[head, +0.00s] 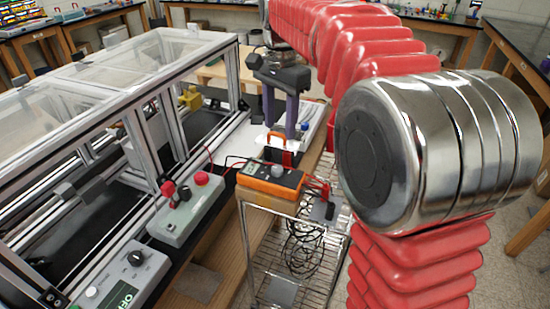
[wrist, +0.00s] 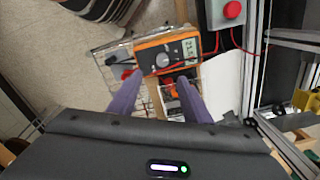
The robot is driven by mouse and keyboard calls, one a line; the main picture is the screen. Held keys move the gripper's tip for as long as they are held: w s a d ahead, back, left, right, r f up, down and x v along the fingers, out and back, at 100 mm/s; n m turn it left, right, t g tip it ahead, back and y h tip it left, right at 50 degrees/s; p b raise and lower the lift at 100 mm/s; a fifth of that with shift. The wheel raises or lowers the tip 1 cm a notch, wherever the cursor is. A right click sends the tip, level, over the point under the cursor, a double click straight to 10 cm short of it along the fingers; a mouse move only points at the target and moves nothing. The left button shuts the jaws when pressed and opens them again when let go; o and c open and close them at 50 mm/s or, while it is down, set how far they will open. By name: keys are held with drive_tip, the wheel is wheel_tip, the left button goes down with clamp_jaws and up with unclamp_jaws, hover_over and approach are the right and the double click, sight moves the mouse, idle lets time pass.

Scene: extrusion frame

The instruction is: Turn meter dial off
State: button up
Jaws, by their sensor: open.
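The orange meter (head: 262,186) lies face up on top of a wire rack, and its round grey dial (head: 277,171) shows on its face. In the wrist view the meter (wrist: 148,53) has a lit display (wrist: 189,47) with digits, and the dial (wrist: 162,60) is near its middle. The dial's exact setting is too small to read. My gripper (head: 280,131) has two purple fingers pointing down, spread apart and empty, behind and above the meter. In the wrist view my gripper (wrist: 160,76) has its fingertips just below the meter, apart from the dial.
The wire rack (head: 290,213) holds coiled black cable. Red leads run from the meter. A black-and-orange item (head: 283,149) stands behind it, under my fingers. A grey box with a red button (head: 201,178) and the framed enclosure (head: 150,130) stand at left.

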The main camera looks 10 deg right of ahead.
sight(278, 168)
drive_tip(key=shift+w+f+m, duration=0.15)
drive_tip(key=shift+w+m, duration=0.15)
drive_tip(key=shift+w, duration=0.35)
drive_tip(key=shift+f, duration=0.1)
wheel_tip(278, 168, down, 14)
drive_tip(key=shift+r, duration=0.2)
idle(0.4)
drive_tip(key=c, duration=1.1)
